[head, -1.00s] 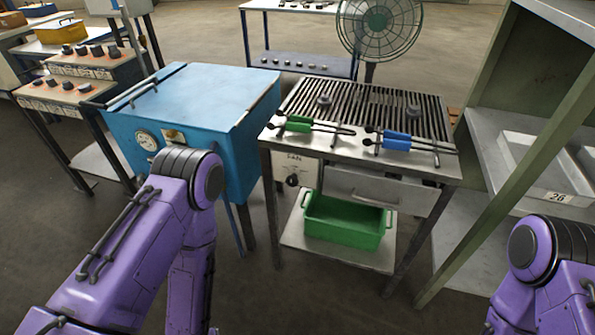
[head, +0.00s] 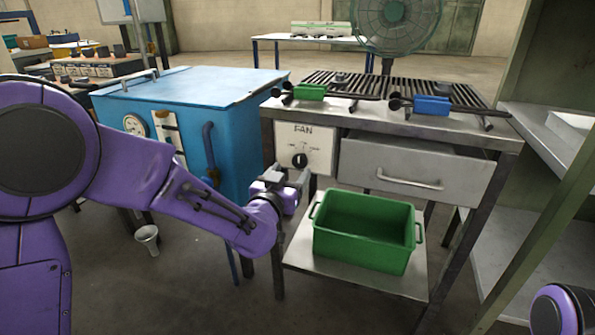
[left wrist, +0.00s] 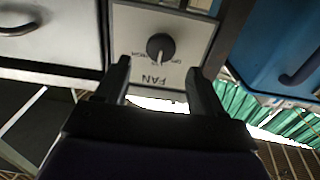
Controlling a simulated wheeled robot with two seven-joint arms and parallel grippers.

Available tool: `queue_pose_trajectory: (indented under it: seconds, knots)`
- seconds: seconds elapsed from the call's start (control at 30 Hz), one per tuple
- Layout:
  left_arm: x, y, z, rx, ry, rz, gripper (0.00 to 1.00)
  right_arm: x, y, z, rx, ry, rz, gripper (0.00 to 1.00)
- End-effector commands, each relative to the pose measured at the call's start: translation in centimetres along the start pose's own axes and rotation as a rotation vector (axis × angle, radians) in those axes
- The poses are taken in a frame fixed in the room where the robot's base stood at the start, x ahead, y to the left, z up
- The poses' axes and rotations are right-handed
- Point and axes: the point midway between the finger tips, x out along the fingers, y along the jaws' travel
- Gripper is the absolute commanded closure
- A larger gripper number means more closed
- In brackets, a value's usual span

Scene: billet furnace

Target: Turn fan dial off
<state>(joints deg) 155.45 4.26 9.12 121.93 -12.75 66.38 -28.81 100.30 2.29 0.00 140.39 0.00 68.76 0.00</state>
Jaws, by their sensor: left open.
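The fan dial (head: 299,160) is a black round knob on a pale panel marked FAN (head: 312,145), on the front of the grill table, left of the drawer. My left gripper (head: 290,176) is open and empty, just below and in front of the panel. In the left wrist view the picture is upside down. There the dial (left wrist: 160,46) lies beyond and between the two fingertips of my left gripper (left wrist: 158,75), apart from them. My right gripper is not in view; only part of my right arm shows at the lower right.
A drawer with a handle (head: 408,182) is right of the panel. A green bin (head: 362,238) sits on the shelf below. A blue furnace box (head: 235,120) with a pipe stands to the left. Green and blue tongs lie by the grate. A fan (head: 397,22) stands behind.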

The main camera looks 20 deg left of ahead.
Motion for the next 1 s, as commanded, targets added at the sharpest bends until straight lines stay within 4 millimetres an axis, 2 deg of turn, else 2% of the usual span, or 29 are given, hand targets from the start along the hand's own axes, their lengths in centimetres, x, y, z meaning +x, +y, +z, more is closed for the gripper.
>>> queue_pose_trajectory:
  seconds: [0.1, 0.23, 0.4, 0.6, 0.63, 0.7, 0.8, 1.0]
  knots:
    - [2.7, -0.1, 0.3, -0.001, -0.001, -0.001, 0.31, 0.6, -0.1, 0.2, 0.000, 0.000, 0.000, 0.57]
    - [4.8, -0.1, 0.2, -0.002, -0.001, -0.001, 0.31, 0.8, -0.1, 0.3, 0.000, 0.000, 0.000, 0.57]
    - [5.9, 0.0, 0.1, -0.002, -0.002, 0.000, 0.31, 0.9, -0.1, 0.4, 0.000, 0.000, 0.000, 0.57]
    - [5.9, 0.0, 0.1, -0.002, -0.002, 0.000, 0.31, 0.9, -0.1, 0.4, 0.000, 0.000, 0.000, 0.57]
    - [5.9, 0.0, 0.1, -0.002, -0.003, 0.000, 0.38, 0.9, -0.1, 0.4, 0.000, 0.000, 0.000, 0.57]
    - [5.9, 0.0, 0.1, -0.002, -0.002, 0.000, 0.61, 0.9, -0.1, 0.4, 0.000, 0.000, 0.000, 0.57]
    - [5.9, 0.0, 0.1, -0.002, -0.003, 0.000, 0.88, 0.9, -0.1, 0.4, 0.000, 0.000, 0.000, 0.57]
    - [5.9, 0.0, 0.1, -0.010, -0.003, 0.000, 0.87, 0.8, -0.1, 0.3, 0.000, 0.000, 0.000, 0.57]
